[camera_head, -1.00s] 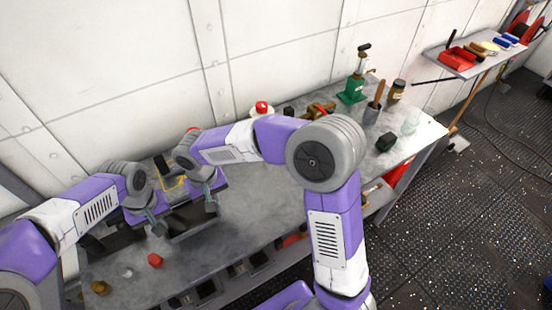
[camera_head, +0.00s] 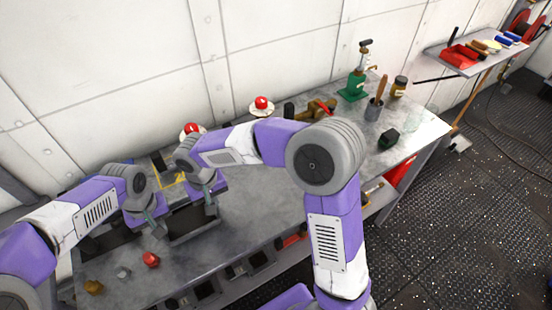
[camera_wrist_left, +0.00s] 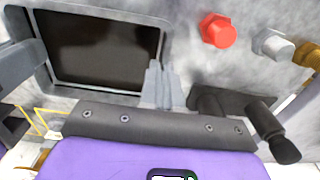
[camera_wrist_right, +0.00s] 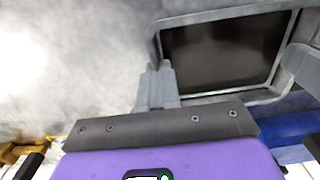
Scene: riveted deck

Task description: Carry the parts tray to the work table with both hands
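The parts tray (camera_head: 193,226), dark inside with a grey rim, is between my two grippers over the left part of the grey work table (camera_head: 270,215). My left gripper (camera_head: 155,226) is at its left side. In the left wrist view its fingers (camera_wrist_left: 160,84) are together at the tray's rim (camera_wrist_left: 98,13). My right gripper (camera_head: 210,200) is at the other side. In the right wrist view its fingers (camera_wrist_right: 157,86) are together at the rim (camera_wrist_right: 215,15). The exact finger contact is partly hidden. I cannot tell whether the tray touches the table.
A yellow outline (camera_wrist_left: 38,122) marks the tabletop beside the tray. A red knob (camera_head: 151,260), a grey nut (camera_head: 123,272) and a brass one (camera_head: 94,287) are near the front left. Red buttons (camera_head: 262,103) stand along the wall. A green jack (camera_head: 355,85) stands farther right.

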